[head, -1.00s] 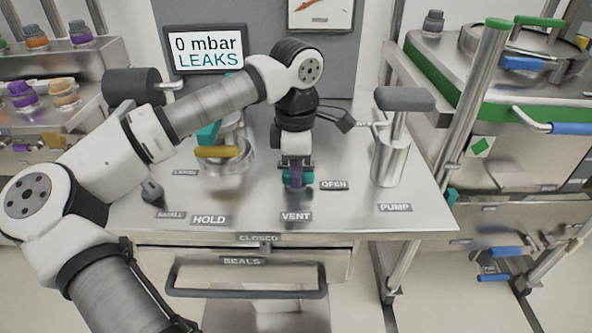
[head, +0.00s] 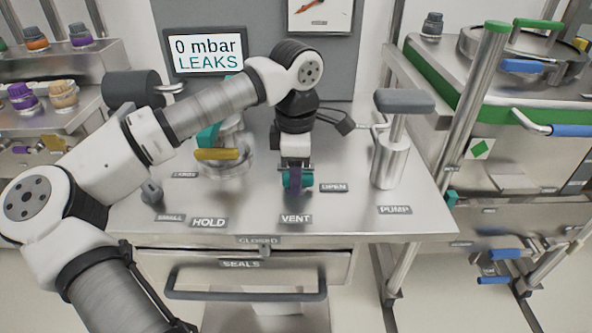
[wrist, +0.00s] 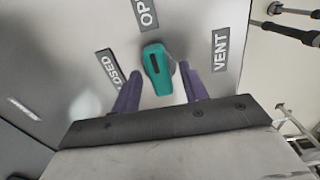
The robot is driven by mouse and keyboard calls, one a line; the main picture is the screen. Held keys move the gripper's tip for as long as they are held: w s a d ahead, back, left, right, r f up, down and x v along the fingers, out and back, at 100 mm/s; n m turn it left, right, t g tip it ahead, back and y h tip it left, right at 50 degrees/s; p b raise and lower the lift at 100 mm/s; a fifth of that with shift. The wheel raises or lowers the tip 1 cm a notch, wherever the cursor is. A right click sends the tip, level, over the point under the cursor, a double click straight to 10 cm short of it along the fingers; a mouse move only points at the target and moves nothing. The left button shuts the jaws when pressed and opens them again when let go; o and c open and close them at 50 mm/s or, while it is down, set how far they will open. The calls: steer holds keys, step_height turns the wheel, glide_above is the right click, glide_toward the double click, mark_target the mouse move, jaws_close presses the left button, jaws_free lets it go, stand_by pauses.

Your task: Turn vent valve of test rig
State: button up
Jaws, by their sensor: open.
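The vent valve has a teal knob with a dark slot, seen in the wrist view (wrist: 158,68). Its slot runs roughly up and down there, with the OPEN label (wrist: 147,12) above, the CLOSED label (wrist: 112,68) to the left and the VENT label (wrist: 220,50) to the right. My gripper (wrist: 161,72) is open, its two purple fingers on either side of the knob, with a visible gap on each side. In the head view, my gripper (head: 296,186) points down at the teal knob (head: 308,180), which the fingers partly hide.
The screen (head: 207,53) reads 0 mbar LEAKS. The pump (head: 390,160) stands right of the valve. The SEALS drawer (head: 240,264) is below. The bench top around the valve's front is clear.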

step_height(320, 180, up, 14)
stand_by(0.4)
steer(key=shift+f, duration=0.1)
